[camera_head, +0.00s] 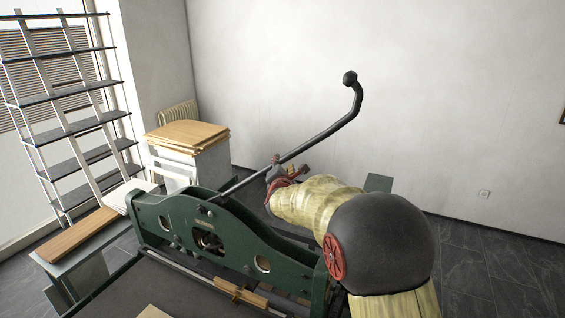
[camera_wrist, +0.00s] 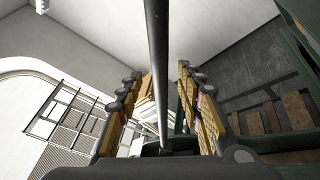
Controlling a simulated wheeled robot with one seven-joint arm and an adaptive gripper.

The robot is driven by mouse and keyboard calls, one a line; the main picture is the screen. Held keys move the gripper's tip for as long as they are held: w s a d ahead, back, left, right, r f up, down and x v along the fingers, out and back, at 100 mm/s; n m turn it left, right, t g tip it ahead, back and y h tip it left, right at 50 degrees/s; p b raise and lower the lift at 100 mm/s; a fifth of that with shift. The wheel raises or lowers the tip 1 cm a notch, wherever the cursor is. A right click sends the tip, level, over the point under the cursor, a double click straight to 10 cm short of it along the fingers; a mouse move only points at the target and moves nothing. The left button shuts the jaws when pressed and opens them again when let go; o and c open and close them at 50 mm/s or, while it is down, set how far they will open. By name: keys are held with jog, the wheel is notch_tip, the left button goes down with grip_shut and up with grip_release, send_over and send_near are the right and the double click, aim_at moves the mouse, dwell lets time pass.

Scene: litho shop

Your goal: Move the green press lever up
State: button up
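The press lever (camera_head: 322,137) is a long dark rod rising to the right from the green press (camera_head: 175,216), bent upward near its end and topped by a dark knob. My gripper (camera_head: 279,167) is at the lower middle of the rod, beside it in the head view. In the wrist view the lever (camera_wrist: 157,50) runs lengthwise between the two fingers of my gripper (camera_wrist: 159,72). The fingers are spread wide, with a visible gap on both sides of the rod. My arm hides part of the press's right end.
A cabinet with stacked boards (camera_head: 188,134) stands behind the press. A tall shelf rack (camera_head: 65,100) is by the window at left, above a side table with a wooden plank (camera_head: 77,235). Bare wall and free air surround the lever's upper end.

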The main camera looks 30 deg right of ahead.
jog(key=f+v, duration=0.1)
jog(key=v, duration=0.6)
jog(key=shift+s+r, duration=0.15)
jog(key=shift+r, duration=0.4)
jog(key=shift+c, duration=0.4)
